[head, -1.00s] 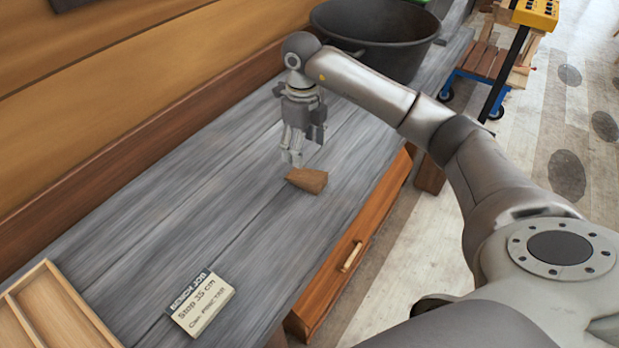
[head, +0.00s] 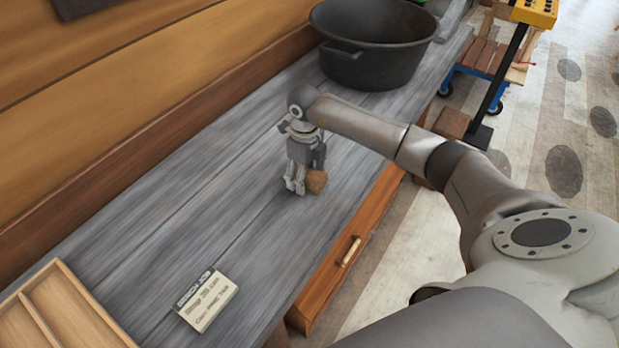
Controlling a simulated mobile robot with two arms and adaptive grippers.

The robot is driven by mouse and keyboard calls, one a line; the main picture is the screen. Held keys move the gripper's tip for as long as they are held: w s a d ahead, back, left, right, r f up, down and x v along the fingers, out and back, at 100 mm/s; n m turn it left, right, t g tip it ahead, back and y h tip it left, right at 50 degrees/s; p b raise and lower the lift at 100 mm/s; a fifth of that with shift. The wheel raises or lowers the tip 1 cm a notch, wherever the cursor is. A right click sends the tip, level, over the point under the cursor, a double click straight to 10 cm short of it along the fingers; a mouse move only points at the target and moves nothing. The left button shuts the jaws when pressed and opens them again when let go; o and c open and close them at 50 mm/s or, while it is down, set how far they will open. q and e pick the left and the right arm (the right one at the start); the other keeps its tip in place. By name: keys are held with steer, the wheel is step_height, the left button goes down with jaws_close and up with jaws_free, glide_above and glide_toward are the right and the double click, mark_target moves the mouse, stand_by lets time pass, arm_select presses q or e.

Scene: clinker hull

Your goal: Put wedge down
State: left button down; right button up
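The wedge (head: 317,181) is a small brown wooden block on the grey plank bench top (head: 200,215). My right gripper (head: 296,187) points down at it, with its fingertips low, near the bench surface. The fingers cover the wedge's left part, and its right part shows beside them. I cannot tell whether the fingers grip the wedge or only stand around or beside it. My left gripper is not in view.
A large black tub (head: 372,45) stands on the bench at the back. A card (head: 208,301) and a wooden divided tray (head: 62,310) are at the near left. A drawer (head: 345,255) is in the bench front. The bench between the card and wedge is clear.

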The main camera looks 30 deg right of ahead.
steer(key=shift+r, duration=0.1)
steer(key=c, duration=1.2)
